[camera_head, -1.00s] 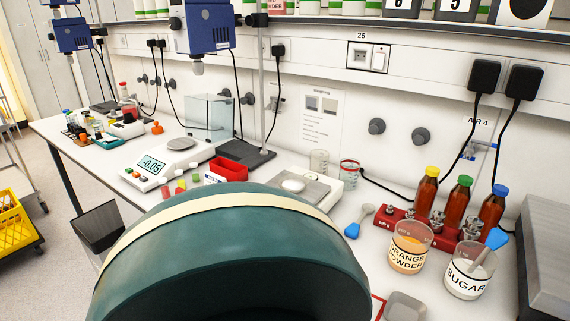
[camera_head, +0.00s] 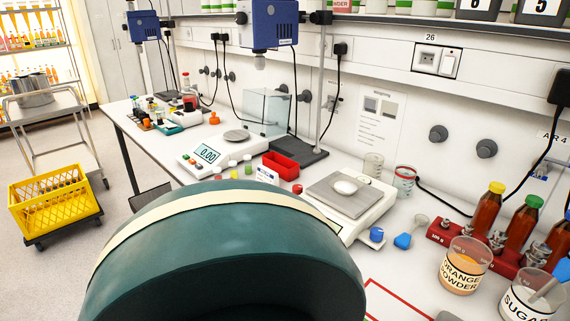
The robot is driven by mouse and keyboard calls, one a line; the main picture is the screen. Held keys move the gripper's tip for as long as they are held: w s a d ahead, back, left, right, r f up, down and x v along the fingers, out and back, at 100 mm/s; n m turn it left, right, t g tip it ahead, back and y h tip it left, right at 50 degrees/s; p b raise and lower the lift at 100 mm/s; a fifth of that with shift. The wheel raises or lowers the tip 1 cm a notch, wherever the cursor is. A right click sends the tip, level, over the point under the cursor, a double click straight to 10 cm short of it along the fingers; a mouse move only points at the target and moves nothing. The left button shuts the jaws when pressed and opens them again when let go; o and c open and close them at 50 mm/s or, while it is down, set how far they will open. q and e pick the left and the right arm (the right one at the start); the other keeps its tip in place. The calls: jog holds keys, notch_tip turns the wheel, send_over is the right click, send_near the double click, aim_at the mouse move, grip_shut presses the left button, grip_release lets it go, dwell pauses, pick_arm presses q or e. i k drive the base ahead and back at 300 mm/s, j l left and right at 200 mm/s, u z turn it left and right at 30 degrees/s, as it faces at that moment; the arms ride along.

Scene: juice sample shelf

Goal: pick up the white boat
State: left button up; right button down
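A small white boat (camera_head: 346,187) sits on the metal plate of the right-hand balance (camera_head: 368,212) on the bench. It is small in the head view. Neither my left gripper nor my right gripper shows in the head view. A large dark green rounded form with a cream band fills the lower middle and hides the front of the bench there.
A red bin (camera_head: 281,165) and a second balance (camera_head: 208,158) reading 0.00 stand left of the boat. A blue-handled scoop (camera_head: 404,240), an orange powder beaker (camera_head: 464,266), a sugar beaker (camera_head: 525,302) and brown bottles (camera_head: 489,209) stand right. A yellow crate (camera_head: 54,209) is left.

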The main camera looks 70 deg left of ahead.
aim_at(347, 185)
jog(key=u, duration=2.1)
